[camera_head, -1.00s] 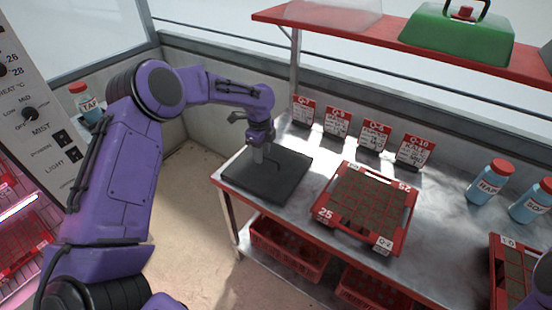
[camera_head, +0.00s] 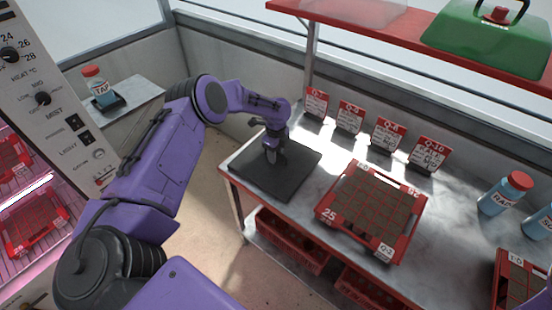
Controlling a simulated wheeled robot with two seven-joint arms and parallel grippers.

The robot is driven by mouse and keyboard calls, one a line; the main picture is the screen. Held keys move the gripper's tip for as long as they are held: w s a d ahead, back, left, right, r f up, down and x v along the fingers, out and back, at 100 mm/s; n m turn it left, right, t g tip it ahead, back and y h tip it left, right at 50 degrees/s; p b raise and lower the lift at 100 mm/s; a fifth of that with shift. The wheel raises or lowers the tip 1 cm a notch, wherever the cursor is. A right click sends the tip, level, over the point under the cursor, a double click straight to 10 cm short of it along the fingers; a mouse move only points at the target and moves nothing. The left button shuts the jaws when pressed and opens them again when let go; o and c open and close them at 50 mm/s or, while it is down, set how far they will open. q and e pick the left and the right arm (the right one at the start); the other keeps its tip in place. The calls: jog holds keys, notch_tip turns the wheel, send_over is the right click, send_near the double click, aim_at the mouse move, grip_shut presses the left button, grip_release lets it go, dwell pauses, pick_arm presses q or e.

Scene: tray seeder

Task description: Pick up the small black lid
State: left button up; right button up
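My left gripper (camera_head: 271,158) comes in from the left and points down over the black square mat (camera_head: 288,184) at the left end of the metal table. Its fingertips are low, close to the mat's far half. They are small and dark here, so I cannot tell whether they are open or shut, or whether they touch the mat. I cannot make out a small black lid; one at the fingertips would hardly stand out against the mat. My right gripper is not in view; only a bit of purple shows at the lower right edge.
A red seed tray (camera_head: 325,215) with brown cells lies right of the mat. Several red-and-white label cards (camera_head: 350,117) stand behind. A blue bottle (camera_head: 505,193) stands at the right. A red shelf (camera_head: 400,33) overhangs the back. Another bottle (camera_head: 98,86) stands on the left side table.

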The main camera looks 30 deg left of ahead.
pick_arm(q)
grip_shut()
